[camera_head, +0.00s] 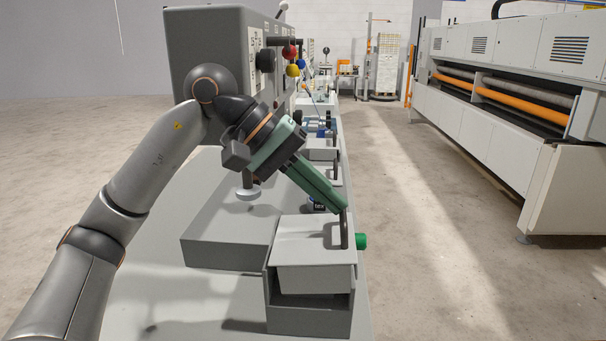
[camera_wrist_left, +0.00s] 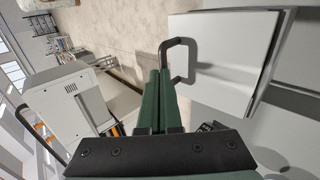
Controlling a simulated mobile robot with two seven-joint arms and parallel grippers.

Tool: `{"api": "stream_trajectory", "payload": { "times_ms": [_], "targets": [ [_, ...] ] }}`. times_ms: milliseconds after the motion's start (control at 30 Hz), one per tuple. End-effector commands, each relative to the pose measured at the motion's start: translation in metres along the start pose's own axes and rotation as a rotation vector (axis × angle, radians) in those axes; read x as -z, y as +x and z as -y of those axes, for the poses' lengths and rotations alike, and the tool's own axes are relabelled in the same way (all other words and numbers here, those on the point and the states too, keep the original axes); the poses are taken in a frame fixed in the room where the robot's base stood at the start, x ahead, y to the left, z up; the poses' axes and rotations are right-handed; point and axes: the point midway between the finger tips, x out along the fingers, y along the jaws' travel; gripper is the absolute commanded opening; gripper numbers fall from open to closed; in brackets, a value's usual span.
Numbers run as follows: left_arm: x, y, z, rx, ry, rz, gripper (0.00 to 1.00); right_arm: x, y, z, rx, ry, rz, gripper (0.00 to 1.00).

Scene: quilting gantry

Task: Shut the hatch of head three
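The nearest light-grey hatch (camera_head: 314,244) sits on a grey housing, and a dark gap shows under its near edge. I cannot read which head number it is. Its black bar handle (camera_head: 344,234) stands on the right side. It also shows in the wrist view (camera_wrist_left: 178,42), beside the pale hatch plate (camera_wrist_left: 225,50). My left gripper (camera_head: 343,207) reaches down from the upper left. Its two green fingers (camera_wrist_left: 159,76) are nearly together, with the handle's bar at their tips; they look closed on it. My right gripper is not in view.
A green knob (camera_head: 361,241) sticks out right of the hatch. A grey control cabinet (camera_head: 222,50) with red, yellow and blue knobs stands behind my arm. More heads line up farther back. The aisle floor (camera_head: 420,220) is clear; a large white machine (camera_head: 520,110) stands across it.

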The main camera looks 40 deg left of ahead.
Motion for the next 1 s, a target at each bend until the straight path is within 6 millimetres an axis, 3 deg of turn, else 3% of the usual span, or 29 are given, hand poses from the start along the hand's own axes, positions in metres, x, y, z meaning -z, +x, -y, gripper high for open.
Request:
{"api": "stream_trajectory", "payload": {
  "times_ms": [400,1000],
  "targets": [
    [0.000,0.013,0.001,0.000,0.001,0.001,0.00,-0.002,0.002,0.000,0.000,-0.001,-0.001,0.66],
    [-0.003,0.009,-0.003,0.001,0.001,0.004,0.00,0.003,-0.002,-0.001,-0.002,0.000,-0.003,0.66]
  ]
}}
